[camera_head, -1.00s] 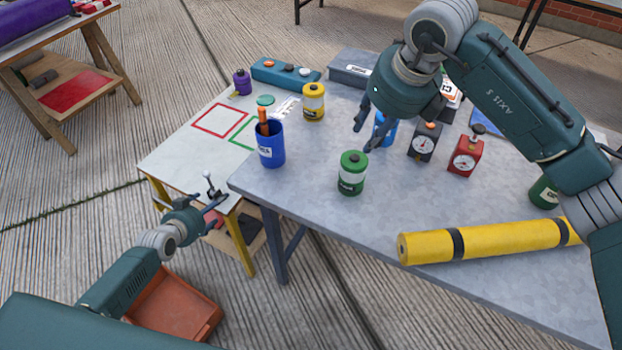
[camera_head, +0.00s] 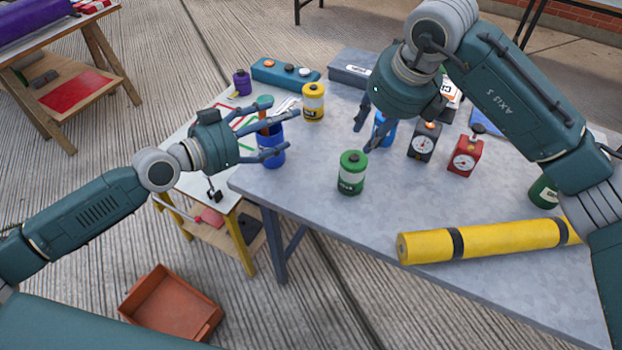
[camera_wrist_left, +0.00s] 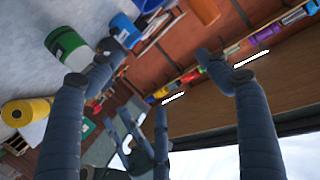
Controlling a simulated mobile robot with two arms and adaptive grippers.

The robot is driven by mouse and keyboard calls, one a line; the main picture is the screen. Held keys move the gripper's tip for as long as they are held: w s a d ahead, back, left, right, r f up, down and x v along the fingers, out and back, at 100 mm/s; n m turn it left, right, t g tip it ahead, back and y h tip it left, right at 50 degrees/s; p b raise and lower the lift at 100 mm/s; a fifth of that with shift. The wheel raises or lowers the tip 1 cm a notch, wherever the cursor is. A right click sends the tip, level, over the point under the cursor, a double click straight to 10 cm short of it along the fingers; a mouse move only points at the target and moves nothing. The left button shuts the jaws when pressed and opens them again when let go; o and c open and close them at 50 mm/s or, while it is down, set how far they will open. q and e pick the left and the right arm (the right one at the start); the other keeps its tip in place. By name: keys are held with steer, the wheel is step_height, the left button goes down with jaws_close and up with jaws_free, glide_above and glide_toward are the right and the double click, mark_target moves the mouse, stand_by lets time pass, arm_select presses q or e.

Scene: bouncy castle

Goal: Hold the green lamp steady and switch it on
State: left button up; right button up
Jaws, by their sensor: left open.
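The green lamp (camera_head: 351,174), a green canister with a white label and a dark knob on top, stands upright on the grey table (camera_head: 300,200). It also shows tilted in the left wrist view (camera_wrist_left: 68,45). My left gripper (camera_head: 277,130) is open and empty, left of and behind the lamp, over the blue cup (camera_head: 271,155), partly covering it. My right gripper (camera_head: 362,134) hangs just behind and above the lamp with its fingers apart and nothing between them. No contact with the lamp is visible.
A yellow lamp (camera_head: 313,102) stands behind. A blue object (camera_head: 384,128) is partly hidden by my right gripper. Black (camera_head: 425,142) and red (camera_head: 465,157) gauge boxes stand right. A yellow roll (camera_head: 480,241) lies along the front. Another green canister (camera_head: 544,191) is at right.

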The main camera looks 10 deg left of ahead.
mark_target(345, 178)
arm_select(q)
steer(key=s+d+f+g, duration=0.4)
steer(key=s+d+f, duration=0.4)
steer(key=d, duration=0.1)
steer(key=shift+m+h, duration=0.3)
steer(key=shift+h, duration=0.1)
steer(key=x, duration=1.1)
steer(key=shift+a+f, duration=0.15)
steer(key=c, duration=1)
steer(key=shift+c, duration=0.7)
arm_select(e)
jaws_close()
arm_select(q)
steer(key=shift+c, duration=0.2)
arm_select(e)
steer(key=shift+a+f, duration=0.1)
